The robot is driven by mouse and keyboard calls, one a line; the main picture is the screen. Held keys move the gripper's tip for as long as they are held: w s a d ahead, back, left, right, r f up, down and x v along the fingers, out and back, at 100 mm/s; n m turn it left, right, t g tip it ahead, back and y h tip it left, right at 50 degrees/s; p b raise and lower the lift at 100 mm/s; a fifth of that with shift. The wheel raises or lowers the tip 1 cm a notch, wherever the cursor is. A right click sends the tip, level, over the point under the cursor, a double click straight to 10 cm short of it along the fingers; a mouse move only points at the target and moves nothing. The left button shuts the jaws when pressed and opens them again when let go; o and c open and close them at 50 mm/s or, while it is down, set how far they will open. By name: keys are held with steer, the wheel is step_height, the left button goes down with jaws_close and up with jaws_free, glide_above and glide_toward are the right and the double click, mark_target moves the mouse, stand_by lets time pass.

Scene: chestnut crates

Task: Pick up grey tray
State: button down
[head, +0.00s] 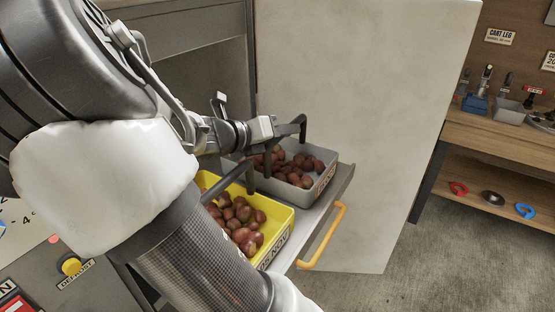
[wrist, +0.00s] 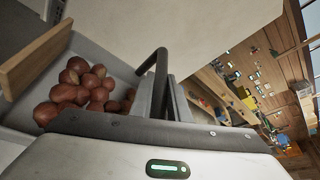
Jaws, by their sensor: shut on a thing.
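The grey tray (head: 323,180) holds several brown chestnuts and sits on a pulled-out shelf, with a label on its front wall. My gripper (head: 285,155) is over its far left part, with dark bent fingers reaching down to it. The gripper is shut on the tray, though the exact contact is partly hidden. In the wrist view, the tray's pale wall (wrist: 103,52) and chestnuts are close in front of the gripper, with one dark finger beside the wall. The tray looks level and I cannot see a gap beneath it.
A yellow tray (head: 277,238) of chestnuts stands close on the near side. The shelf has an orange handle (head: 322,236). A large pale door panel (head: 365,110) stands open behind. A wooden workbench (head: 500,136) with tools is at the right; the floor before it is clear.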

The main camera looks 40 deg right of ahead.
steer(key=shift+r, duration=0.1)
stand_by(0.3)
step_height(320, 180, up, 10)
steer(key=p, duration=0.3)
steer(key=shift+p, duration=0.35)
steer(key=c, duration=2.2)
jaws_free()
jaws_close()
